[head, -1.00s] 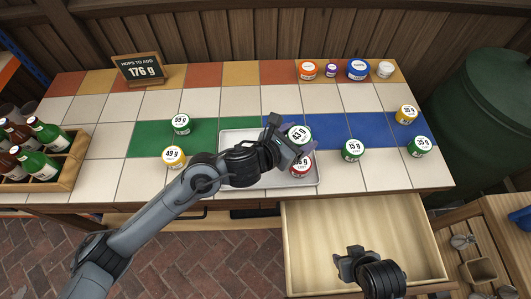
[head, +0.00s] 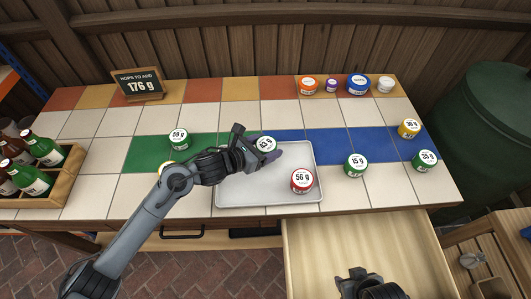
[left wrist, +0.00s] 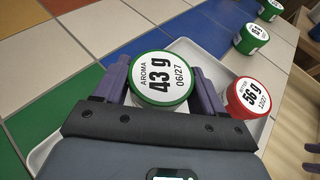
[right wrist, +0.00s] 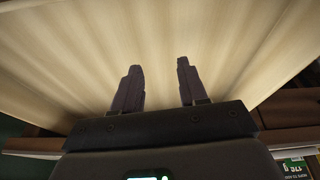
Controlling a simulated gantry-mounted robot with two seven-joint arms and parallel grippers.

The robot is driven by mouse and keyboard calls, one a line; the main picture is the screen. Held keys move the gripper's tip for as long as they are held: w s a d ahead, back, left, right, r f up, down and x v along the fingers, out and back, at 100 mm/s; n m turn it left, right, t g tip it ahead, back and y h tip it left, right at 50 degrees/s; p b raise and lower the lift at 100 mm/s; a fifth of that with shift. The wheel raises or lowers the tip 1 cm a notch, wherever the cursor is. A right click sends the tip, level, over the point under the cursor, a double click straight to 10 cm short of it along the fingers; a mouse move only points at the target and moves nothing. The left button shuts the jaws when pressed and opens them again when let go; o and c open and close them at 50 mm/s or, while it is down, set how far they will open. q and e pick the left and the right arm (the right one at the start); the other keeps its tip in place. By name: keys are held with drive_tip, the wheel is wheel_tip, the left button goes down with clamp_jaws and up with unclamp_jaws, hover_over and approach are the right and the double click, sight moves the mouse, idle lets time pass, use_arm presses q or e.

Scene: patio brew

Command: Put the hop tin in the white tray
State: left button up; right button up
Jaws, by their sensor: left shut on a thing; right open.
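My left gripper (head: 250,152) is shut on a green hop tin (head: 265,145) with a white lid reading 43 g. In the left wrist view this 43 g tin (left wrist: 162,72) sits between the two fingers. It is over the back part of the white tray (head: 232,196); I cannot tell how high. A red tin (head: 302,180) reading 56 g stands in the tray's right part. My right gripper (right wrist: 156,85) is open and empty over the pale wooden drawer.
A green 59 g tin (head: 180,139) stands left of the tray, and a yellow tin is partly behind my left arm. A green 15 g tin (head: 355,165), a green 35 g tin (head: 425,160) and a yellow tin (head: 409,128) stand right. A sign (head: 138,85) reads 176 g. The drawer (head: 320,250) is open.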

use_arm(q)
drive_tip(key=shift+f+b, duration=0.35)
drive_tip(key=shift+f, duration=1.2)
use_arm(e)
drive_tip(key=shift+f, duration=0.55)
use_arm(q)
drive_tip(key=shift+f, duration=0.1)
use_arm(e)
drive_tip(key=shift+f, duration=0.1)
use_arm(q)
drive_tip(key=shift+f, duration=0.15)
use_arm(e)
drive_tip(key=shift+f, duration=0.15)
use_arm(q)
drive_tip(key=o, duration=0.8)
drive_tip(key=shift+c, duration=0.2)
drive_tip(key=shift+r, duration=0.35)
use_arm(e)
drive_tip(key=shift+r, duration=0.35)
use_arm(q)
drive_tip(key=p+v, duration=0.2)
drive_tip(key=v, duration=1)
drive_tip(key=shift+p, duration=0.35)
use_arm(e)
wheel_tip(320, 180, up, 2)
drive_tip(key=shift+r, duration=0.25)
